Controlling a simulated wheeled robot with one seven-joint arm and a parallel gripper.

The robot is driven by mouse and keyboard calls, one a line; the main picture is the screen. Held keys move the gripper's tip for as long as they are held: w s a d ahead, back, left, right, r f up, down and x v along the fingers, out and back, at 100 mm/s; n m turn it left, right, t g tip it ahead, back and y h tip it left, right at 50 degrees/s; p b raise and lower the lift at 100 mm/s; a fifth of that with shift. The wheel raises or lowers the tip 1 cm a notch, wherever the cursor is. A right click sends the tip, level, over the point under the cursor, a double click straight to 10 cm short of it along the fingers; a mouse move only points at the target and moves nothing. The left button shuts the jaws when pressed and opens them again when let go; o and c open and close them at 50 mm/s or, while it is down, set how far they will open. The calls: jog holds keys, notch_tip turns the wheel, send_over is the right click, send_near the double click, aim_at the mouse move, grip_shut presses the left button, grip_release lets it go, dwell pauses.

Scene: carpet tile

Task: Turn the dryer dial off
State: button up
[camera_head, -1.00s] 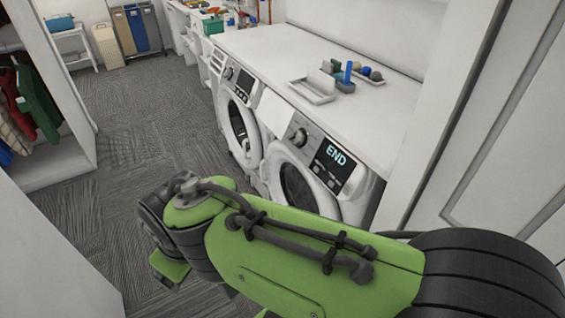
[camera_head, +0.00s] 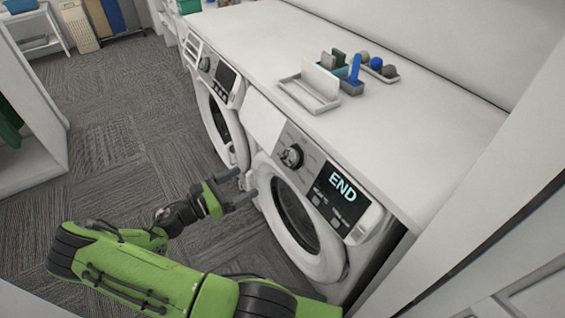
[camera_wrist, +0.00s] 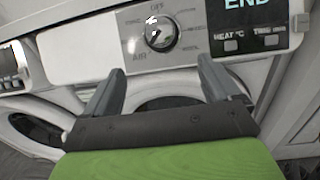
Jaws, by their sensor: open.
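The dryer (camera_head: 340,262) is the nearer white front-loading machine, with a lit display (camera_head: 343,189) reading "END". Its round dial (camera_head: 291,156) sits on the grey panel left of the display. In the wrist view the dial (camera_wrist: 160,33) is ahead of and between my fingers, its pointer toward the upper left, with "OFF" printed above and "AIR" at the lower left. My gripper (camera_head: 242,187) is open and empty, in front of the machines, lower than the dial and to its left. In the wrist view my gripper (camera_wrist: 160,85) points at the panel, apart from the dial.
A second white machine (camera_head: 215,110) stands to the left. The white counter (camera_head: 420,130) above holds a tray (camera_head: 309,95) and small items. A white wall and door frame (camera_head: 490,225) close off the right. The carpet (camera_head: 110,150) on the left is clear.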

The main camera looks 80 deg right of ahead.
aim_at(285, 161)
jog(key=b+x, duration=0.1)
jog(key=x, duration=1.4)
jog(key=shift+d+f, duration=0.1)
jog(key=shift+f, duration=0.05)
jog(key=shift+c, duration=0.5)
jog(key=c, duration=1)
